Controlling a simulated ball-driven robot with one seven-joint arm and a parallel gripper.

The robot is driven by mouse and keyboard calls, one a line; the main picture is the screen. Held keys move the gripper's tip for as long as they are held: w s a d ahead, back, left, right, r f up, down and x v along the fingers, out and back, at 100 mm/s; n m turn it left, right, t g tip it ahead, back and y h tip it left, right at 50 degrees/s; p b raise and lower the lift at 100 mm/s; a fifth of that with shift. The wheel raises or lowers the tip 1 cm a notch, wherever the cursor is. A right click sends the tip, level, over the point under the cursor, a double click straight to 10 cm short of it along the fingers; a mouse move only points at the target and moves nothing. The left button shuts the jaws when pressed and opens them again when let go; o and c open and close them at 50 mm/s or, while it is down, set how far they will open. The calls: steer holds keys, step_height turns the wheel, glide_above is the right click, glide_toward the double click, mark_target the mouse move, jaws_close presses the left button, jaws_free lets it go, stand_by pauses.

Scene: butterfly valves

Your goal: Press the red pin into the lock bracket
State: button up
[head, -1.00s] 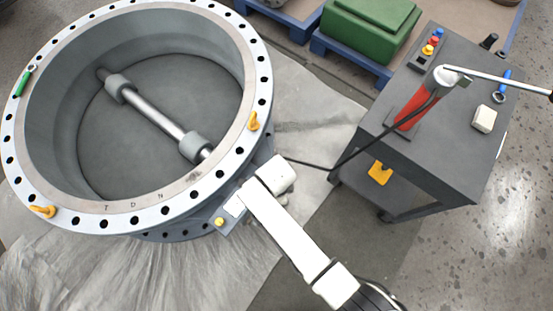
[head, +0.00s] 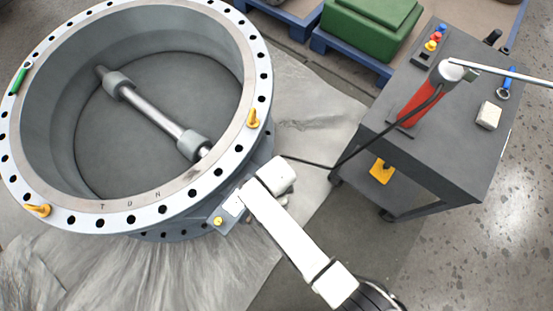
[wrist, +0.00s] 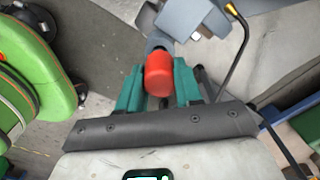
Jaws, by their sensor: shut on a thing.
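In the wrist view my gripper (wrist: 158,92) has its two teal fingers closed on the sides of the red pin (wrist: 158,72). The pin's rounded red head faces the camera, and its shank is hidden. A grey rounded part (wrist: 159,43), perhaps the lock bracket, shows just beyond the head. I cannot tell how deep the pin sits in it. A blue-grey block (wrist: 192,15) lies just beyond to the right. In the head view my white arm reaches down beside the valve's flange (head: 177,211) and hides the gripper and the pin.
A plate with a yellow knob (head: 218,221) juts from the valve near my arm. Yellow lifting eyes (head: 253,119) stand on the flange. A dark cart (head: 440,150) carries a red hand pump (head: 416,102), whose hose runs towards the valve. Grey sheeting covers the floor between.

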steer(key=shift+f+b, duration=1.05)
steer(key=shift+f, duration=0.4)
steer(key=o, duration=1.6)
steer(key=shift+r, duration=0.15)
step_height(320, 180, up, 6)
steer(key=p, duration=0.6)
